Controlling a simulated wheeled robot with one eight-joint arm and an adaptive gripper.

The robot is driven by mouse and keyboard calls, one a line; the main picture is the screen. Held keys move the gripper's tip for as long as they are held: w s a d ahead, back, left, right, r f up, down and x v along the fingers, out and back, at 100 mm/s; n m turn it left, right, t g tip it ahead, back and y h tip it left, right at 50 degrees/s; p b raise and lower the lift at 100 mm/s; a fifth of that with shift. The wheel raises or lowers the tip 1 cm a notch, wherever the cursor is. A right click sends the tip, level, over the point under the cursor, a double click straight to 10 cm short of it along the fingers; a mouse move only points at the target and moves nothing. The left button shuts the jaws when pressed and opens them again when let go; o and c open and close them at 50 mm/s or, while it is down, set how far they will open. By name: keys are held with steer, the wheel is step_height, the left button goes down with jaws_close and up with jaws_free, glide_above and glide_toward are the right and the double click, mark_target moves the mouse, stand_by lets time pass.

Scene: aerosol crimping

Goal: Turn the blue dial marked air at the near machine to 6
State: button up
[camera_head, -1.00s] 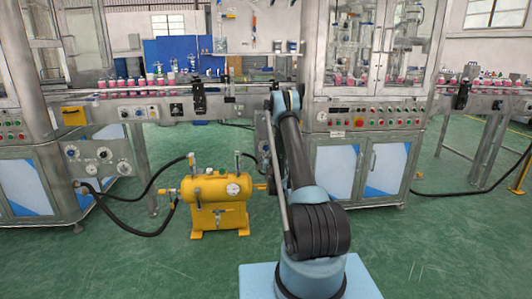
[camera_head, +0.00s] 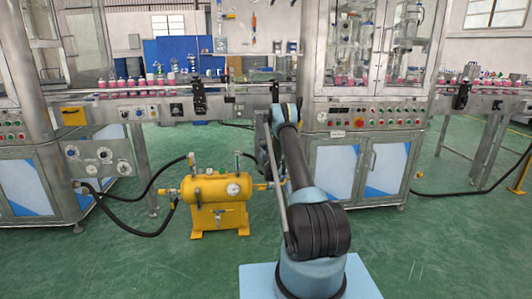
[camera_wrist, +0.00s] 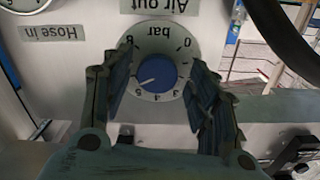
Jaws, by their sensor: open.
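The blue dial (camera_wrist: 157,72) shows in the wrist view on a round white scale marked bar, under an upside-down "Air out" label (camera_wrist: 159,5). Its white pointer points to the lower left in the picture, close to the 5 and on the side away from the 4. The 6 is hidden by a finger. My gripper (camera_wrist: 160,75) is open, with one finger on each side of the dial. I cannot tell whether the fingers touch it. In the head view my arm hides the dial.
A "Hose in" label (camera_wrist: 49,33) and part of another gauge (camera_wrist: 24,3) are beside the dial. A dark hose (camera_wrist: 285,35) curves at the right of the wrist view. A yellow tank (camera_head: 215,189) stands on the green floor left of my arm.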

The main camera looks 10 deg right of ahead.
steer(key=shift+w, duration=0.1)
steer(key=c, duration=1.1)
steer(key=shift+o, duration=0.2)
steer(key=shift+a, duration=0.1)
steer(key=shift+a+m, duration=0.1)
steer(key=shift+m, duration=0.4)
steer(key=o, duration=1.1)
steer(key=shift+c, duration=0.2)
steer(key=shift+d, duration=0.2)
